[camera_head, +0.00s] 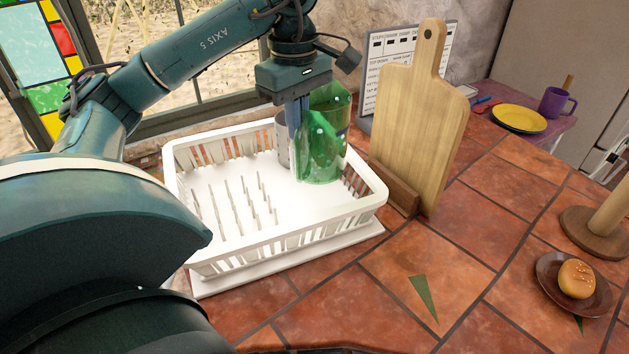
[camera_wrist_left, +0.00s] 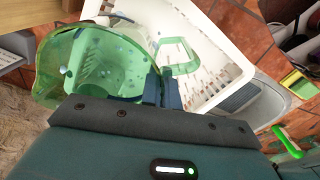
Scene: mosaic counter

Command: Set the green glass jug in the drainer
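The green glass jug (camera_head: 325,145) is roughly upright inside the back right part of the white drainer (camera_head: 300,240). I cannot tell whether its base touches the drainer floor. My left gripper (camera_head: 299,118) is above the drainer, with its fingers pointing down at the jug's left side. In the left wrist view, the jug's open body (camera_wrist_left: 90,65) is left of the fingers (camera_wrist_left: 163,90) and its handle loop is to the right. The fingers look closed on the jug near the handle; the contact is partly hidden. My right gripper is not in view.
A grey cup (camera_head: 281,142) stands in the drainer behind the jug, beside rows of pegs. A wooden cutting board (camera_head: 425,115) stands upright just right of the drainer. A bun (camera_head: 577,278) lies on a brown plate at right.

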